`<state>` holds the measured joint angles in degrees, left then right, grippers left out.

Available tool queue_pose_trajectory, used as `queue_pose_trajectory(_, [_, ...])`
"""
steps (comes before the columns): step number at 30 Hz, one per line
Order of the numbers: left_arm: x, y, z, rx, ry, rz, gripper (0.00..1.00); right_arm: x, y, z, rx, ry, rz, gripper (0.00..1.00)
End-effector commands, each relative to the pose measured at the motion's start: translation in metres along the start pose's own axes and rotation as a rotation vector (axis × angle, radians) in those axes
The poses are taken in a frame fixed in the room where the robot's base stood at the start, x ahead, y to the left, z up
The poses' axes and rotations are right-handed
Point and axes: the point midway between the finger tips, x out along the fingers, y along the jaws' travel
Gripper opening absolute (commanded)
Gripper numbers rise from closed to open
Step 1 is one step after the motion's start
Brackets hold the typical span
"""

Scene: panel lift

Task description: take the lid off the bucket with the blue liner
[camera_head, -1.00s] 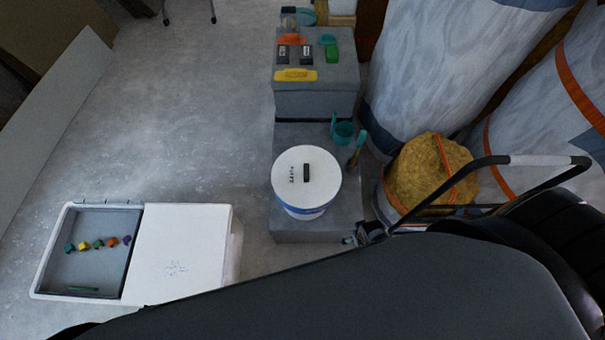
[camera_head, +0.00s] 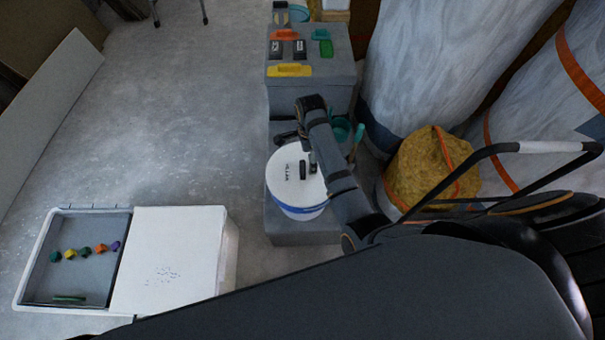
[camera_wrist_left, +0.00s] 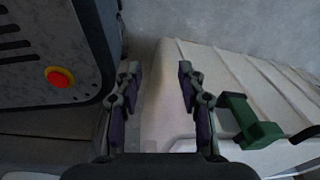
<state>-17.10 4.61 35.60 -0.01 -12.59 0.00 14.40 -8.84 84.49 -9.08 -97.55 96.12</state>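The bucket (camera_head: 302,213) stands on a grey block, with a blue band showing just below its rim. Its round white lid (camera_head: 285,180) is on top, with a small dark handle (camera_head: 303,170) and dark lettering. My right arm reaches in from the lower right over the lid's right edge. The right gripper (camera_head: 298,148) is at the lid's far side, close to the handle; its fingers are small and partly hidden, so I cannot tell whether they touch it. My left gripper (camera_wrist_left: 158,82) is open and empty in the left wrist view, away from the bucket.
A white cooler (camera_head: 170,255) with an open tray of small coloured pieces stands at lower left. A grey toolbox (camera_head: 312,95) and teal cup (camera_head: 341,130) are behind the bucket. A yellow sack (camera_head: 430,170) and large wrapped rolls (camera_head: 450,60) crowd the right.

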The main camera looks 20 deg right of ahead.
Motion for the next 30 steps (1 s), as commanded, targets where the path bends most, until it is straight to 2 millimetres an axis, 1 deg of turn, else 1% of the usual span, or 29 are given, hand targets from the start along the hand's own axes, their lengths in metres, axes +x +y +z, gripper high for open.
queue_pose_trajectory(1, [0.003,0.000,0.001,0.000,-0.001,0.000,0.40,-0.008,-0.007,0.007,0.068,-0.003,0.007,0.92])
queue_pose_trajectory(3, [0.004,0.000,0.001,0.000,-0.002,0.000,0.40,-0.017,-0.011,0.012,0.142,-0.004,0.020,0.92])
queue_pose_trajectory(6, [0.004,0.000,0.002,0.000,-0.002,0.000,0.40,-0.022,-0.013,0.015,0.186,-0.002,0.027,0.92])
queue_pose_trajectory(8, [0.004,0.000,0.002,0.000,-0.003,0.000,0.40,-0.022,-0.013,0.015,0.191,-0.001,0.028,0.92])
queue_pose_trajectory(10, [0.005,0.001,0.003,0.000,-0.004,0.000,0.40,-0.014,-0.013,0.014,0.190,-0.001,0.030,0.92])
queue_pose_trajectory(16, [0.011,0.001,0.004,0.000,-0.004,0.000,0.40,0.021,-0.012,0.014,0.189,0.000,0.028,0.92])
queue_pose_trajectory(18, [0.011,0.001,0.004,0.000,-0.004,0.000,0.40,0.028,-0.012,0.014,0.189,-0.001,0.027,0.92])
queue_pose_trajectory(23, [0.011,0.001,0.004,0.000,-0.004,0.000,0.40,0.032,-0.011,0.015,0.188,-0.001,0.026,0.92])
queue_pose_trajectory(24, [0.012,0.001,0.004,0.000,-0.004,0.000,0.40,0.035,-0.011,0.015,0.188,-0.001,0.027,0.92])
queue_pose_trajectory(26, [0.013,0.001,0.004,0.000,-0.004,0.000,0.40,0.045,-0.009,0.016,0.187,-0.001,0.028,0.92])
queue_pose_trajectory(30, [0.018,0.002,0.005,0.000,-0.004,0.000,0.40,0.070,-0.006,0.017,0.187,-0.001,0.028,0.92])
